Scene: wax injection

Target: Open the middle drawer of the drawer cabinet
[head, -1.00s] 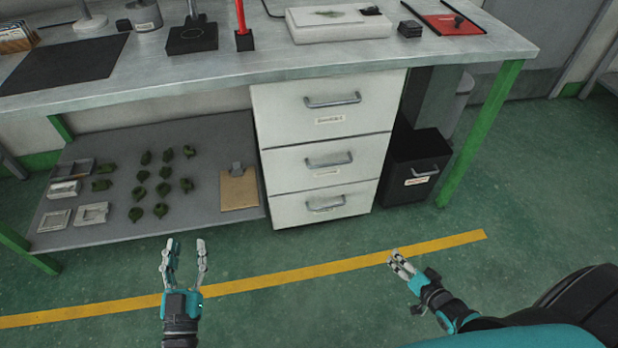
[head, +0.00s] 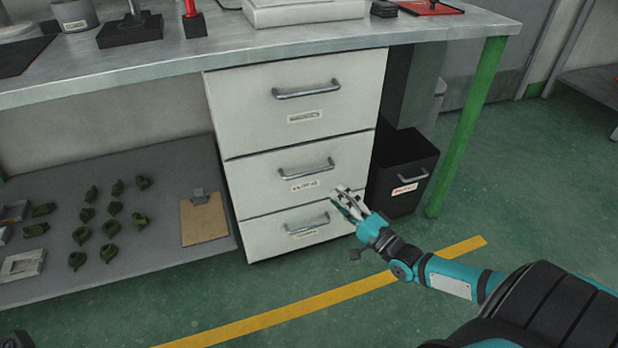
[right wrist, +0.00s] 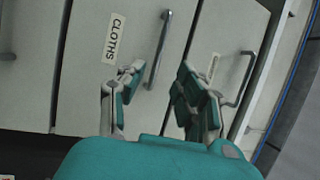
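The white drawer cabinet (head: 215,115) stands under the bench with three drawers, all closed. The middle drawer (head: 255,180) has a metal bar handle (head: 307,170) and a small label below it. In the right wrist view, a drawer labelled CLOTHS (right wrist: 112,40), seemingly the middle one, shows its handle (right wrist: 160,50) beyond the fingers. My right gripper (head: 346,202) is open and empty, in front of the cabinet's lower right side, right of and below the middle handle. Its spread fingers (right wrist: 160,88) show in the right wrist view.
A black bin (head: 403,165) stands just right of the cabinet, beside a green table leg (head: 470,125). A low shelf (head: 150,240) on the left holds green parts and a clipboard (head: 203,220). Floor in front of the cabinet is clear.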

